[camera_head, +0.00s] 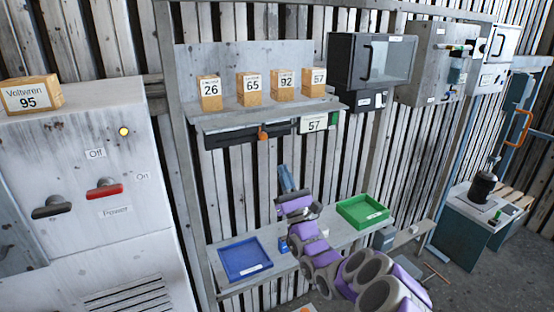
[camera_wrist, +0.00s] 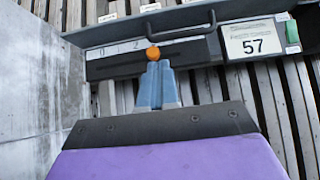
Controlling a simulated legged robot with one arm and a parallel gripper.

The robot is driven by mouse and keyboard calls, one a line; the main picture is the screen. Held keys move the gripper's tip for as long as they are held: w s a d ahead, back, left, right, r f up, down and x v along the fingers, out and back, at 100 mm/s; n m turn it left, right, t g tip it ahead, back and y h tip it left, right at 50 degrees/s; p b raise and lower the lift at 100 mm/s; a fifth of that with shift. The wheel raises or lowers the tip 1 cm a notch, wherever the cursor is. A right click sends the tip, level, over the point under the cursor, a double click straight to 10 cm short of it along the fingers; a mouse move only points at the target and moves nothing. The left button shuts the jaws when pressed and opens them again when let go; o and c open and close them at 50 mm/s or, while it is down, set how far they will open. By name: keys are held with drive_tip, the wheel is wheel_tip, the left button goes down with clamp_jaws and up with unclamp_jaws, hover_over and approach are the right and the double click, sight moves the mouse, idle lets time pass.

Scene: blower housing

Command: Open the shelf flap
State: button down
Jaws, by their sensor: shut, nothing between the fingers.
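The wall shelf (camera_head: 226,112) carries a row of numbered boxes, and a pale flap-like strip (camera_head: 215,124) runs along its front edge. In the wrist view, a dark bar handle (camera_wrist: 181,35) arches in front of this area. Just below is a dark slider unit with an orange knob (camera_head: 263,133), which also shows in the wrist view (camera_wrist: 153,53). My gripper (camera_head: 286,178) is below the slider, pointing up. In the wrist view, its blue-grey fingertips (camera_wrist: 153,70) are together, empty, and line up just under the knob. I cannot tell whether they touch it.
A plate reading 57 (camera_head: 313,124) and a green button (camera_head: 333,120) sit right of the slider. A lower shelf holds a blue tray (camera_head: 244,258) and a green tray (camera_head: 362,211). A black cabinet (camera_head: 345,62) hangs at upper right. A power cabinet (camera_head: 75,240) stands left.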

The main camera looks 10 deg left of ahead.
sight(269, 120)
drive_tip(key=x, duration=0.6)
drive_tip(key=p+x, duration=0.1)
drive_tip(key=x, duration=0.2)
drive_tip(key=shift+s+a+r, duration=0.1)
drive_tip(key=shift+a+r, duration=0.05)
drive_tip(key=shift+a, duration=0.2)
drive_tip(key=r, duration=0.1)
drive_tip(key=s+r, duration=0.1)
drive_tip(key=r, duration=0.1)
drive_tip(key=shift+d+r, duration=0.4)
drive_tip(key=shift+d, duration=0.25)
drive_tip(key=shift+a, duration=0.1)
